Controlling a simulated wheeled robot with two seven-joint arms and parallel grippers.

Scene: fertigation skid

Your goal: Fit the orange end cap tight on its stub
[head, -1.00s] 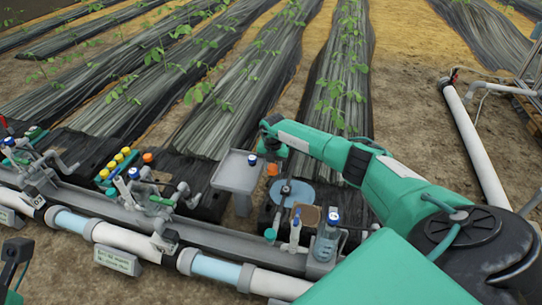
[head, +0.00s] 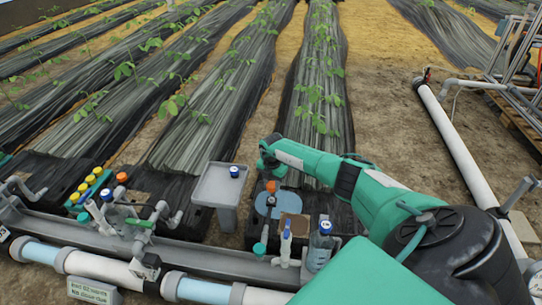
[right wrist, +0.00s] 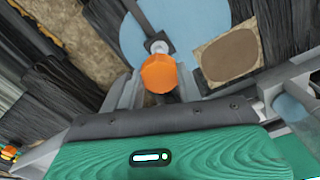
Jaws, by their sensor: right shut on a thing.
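I cannot make out the cap's stub for certain. My left gripper is out of view.
The blue disc (head: 268,208) lies beside a brown pad (head: 291,227). A grey tray (head: 213,188) with a blue-topped item (head: 234,171) stands left of my gripper. Another orange piece (head: 121,177) is by the yellow caps (head: 83,187).

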